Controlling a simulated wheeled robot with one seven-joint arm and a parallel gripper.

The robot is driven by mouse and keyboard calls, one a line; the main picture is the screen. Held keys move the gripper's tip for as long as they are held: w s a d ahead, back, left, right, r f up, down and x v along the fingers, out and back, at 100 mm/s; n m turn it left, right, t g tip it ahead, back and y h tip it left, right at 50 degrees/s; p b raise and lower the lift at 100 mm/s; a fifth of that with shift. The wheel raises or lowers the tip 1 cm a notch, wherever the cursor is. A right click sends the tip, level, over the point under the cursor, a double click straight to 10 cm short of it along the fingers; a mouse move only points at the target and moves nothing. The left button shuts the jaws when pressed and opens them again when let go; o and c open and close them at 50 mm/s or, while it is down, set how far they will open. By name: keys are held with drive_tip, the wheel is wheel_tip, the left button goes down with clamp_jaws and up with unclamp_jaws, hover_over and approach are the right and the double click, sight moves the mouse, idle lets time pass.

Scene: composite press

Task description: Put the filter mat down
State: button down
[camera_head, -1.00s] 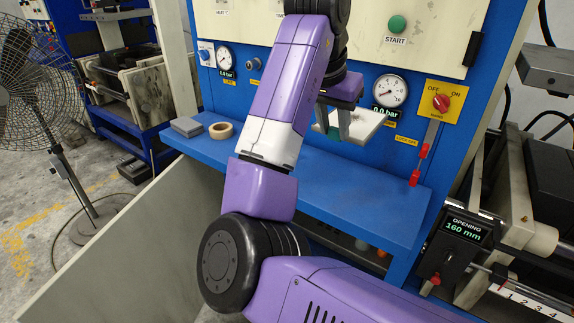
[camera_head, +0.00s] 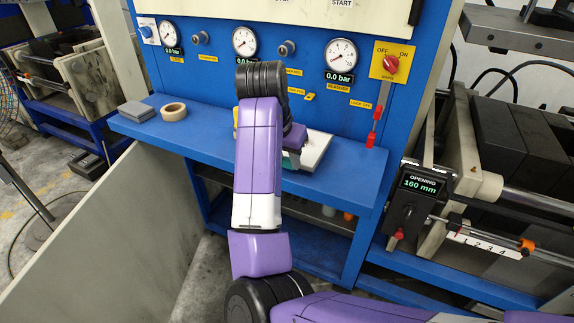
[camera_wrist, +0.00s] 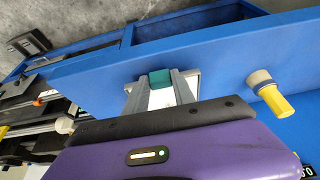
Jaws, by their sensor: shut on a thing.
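The filter mat (camera_head: 318,150) is a pale, flat, light-grey pad in the head view, level or nearly level at the blue shelf (camera_head: 345,180). I cannot tell whether it rests on the shelf or hangs just above it. My gripper (camera_head: 291,158) is at its left side, mostly hidden behind my arm. In the wrist view my gripper (camera_wrist: 160,82) has its two grey fingers on either side of a teal piece, with a pale part of the filter mat (camera_wrist: 191,84) showing beside them. The rest of the mat is hidden by the fingers and wrist.
A grey block (camera_head: 136,111) and a tape roll (camera_head: 174,112) lie on the shelf's left. A yellow-handled tool (camera_wrist: 272,95) with a beige end is near my gripper. Gauges, a red switch (camera_head: 391,64) and a red lever (camera_head: 372,135) line the panel behind. The shelf's right front is clear.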

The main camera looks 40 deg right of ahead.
drive_tip(key=shift+f, duration=1.15)
drive_tip(key=c, duration=1.1)
unclamp_jaws()
drive_tip(key=shift+o, duration=0.2)
drive_tip(key=v, duration=1.2)
drive_tip(key=shift+w+d, duration=0.1)
drive_tip(key=shift+d, duration=0.05)
